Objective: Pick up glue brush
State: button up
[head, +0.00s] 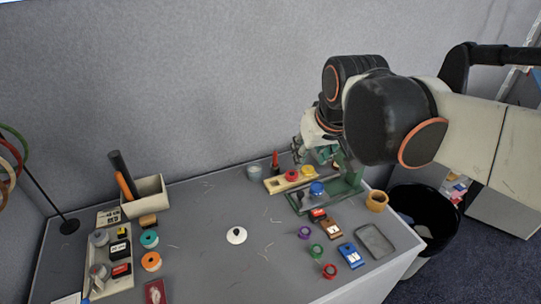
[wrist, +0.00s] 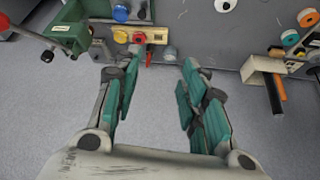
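I cannot tell for sure which item is the glue brush. A slim upright red-handled item (head: 275,160) stands at the back of the table, between a grey jar (head: 254,172) and a wooden block with coloured knobs (head: 272,185). In the wrist view the red-handled item (wrist: 148,58) shows beside the grey jar (wrist: 170,53), ahead of the fingers. My gripper (wrist: 157,68) is open and empty, its green-padded fingers spread wide. In the head view it (head: 308,145) is above the table's back edge, apart from the items and partly hidden by my arm.
A green metal press (head: 345,186) stands right of the block, close to my gripper. A beige box (head: 148,200) with black and orange handles stands at the back left. Tape rolls, stamps and a grey tray (head: 374,241) fill the front right. The middle table is mostly clear.

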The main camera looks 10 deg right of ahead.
jog(key=w+r+g, duration=0.1)
jog(key=w, duration=0.8)
jog(key=g+p, duration=0.2)
jog(key=g, duration=0.1)
send_over(275, 166)
notch_tip(275, 166, down, 16)
jog(key=f, duration=0.4)
jog(key=f+b, duration=0.1)
jog(key=f, duration=0.4)
jog(key=shift+w+d+f+b, duration=0.2)
jog(key=shift+w+f+b, duration=0.1)
jog(key=shift+w+b, duration=0.05)
jog(key=shift+w+a+f+b, duration=0.1)
jog(key=shift+f+b, duration=0.8)
jog(key=shift+f, duration=1.75)
grip_shut()
